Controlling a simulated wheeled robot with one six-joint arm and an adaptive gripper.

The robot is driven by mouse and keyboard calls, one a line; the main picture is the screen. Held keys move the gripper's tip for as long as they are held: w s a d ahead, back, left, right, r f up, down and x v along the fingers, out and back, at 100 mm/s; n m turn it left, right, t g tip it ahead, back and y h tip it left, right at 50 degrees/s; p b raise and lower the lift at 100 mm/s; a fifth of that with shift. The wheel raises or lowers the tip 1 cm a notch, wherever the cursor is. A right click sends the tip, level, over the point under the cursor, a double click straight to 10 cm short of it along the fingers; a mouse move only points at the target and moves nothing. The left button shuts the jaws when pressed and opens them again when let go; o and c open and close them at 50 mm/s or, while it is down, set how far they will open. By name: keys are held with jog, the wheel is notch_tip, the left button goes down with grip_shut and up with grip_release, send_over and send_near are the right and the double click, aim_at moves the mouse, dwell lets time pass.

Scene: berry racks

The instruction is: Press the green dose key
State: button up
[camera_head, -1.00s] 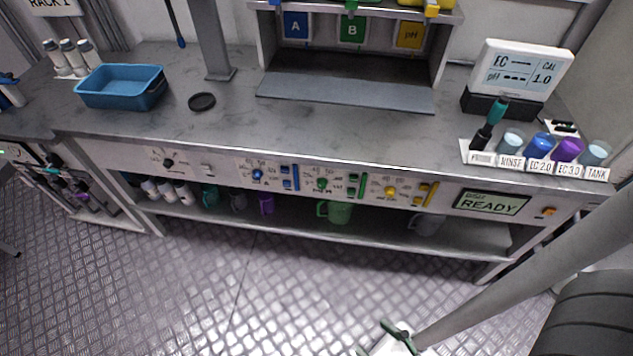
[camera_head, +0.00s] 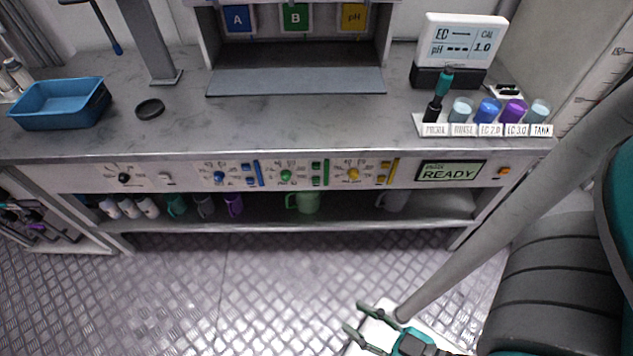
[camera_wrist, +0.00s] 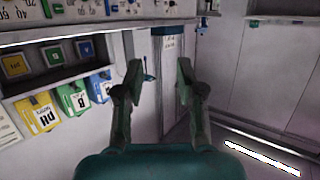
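The front panel of the bench has a green group of controls in its middle in the head view. It has a round green knob (camera_head: 286,176), a pair of small green keys (camera_head: 316,174) and a tall green bar (camera_head: 325,172) to the right. The lettering is too small to tell which piece is the dose key. My gripper (camera_head: 355,317) is open and empty, low over the floor in front of the bench, well apart from the panel.
Similar blue (camera_head: 219,178) and yellow (camera_head: 353,174) control groups flank the green one. A display (camera_head: 450,172) reads READY at the right. The green mug (camera_head: 307,203) stands on the shelf below. The floor (camera_head: 240,300) before the bench is clear.

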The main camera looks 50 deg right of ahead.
grip_shut()
dwell(1.0)
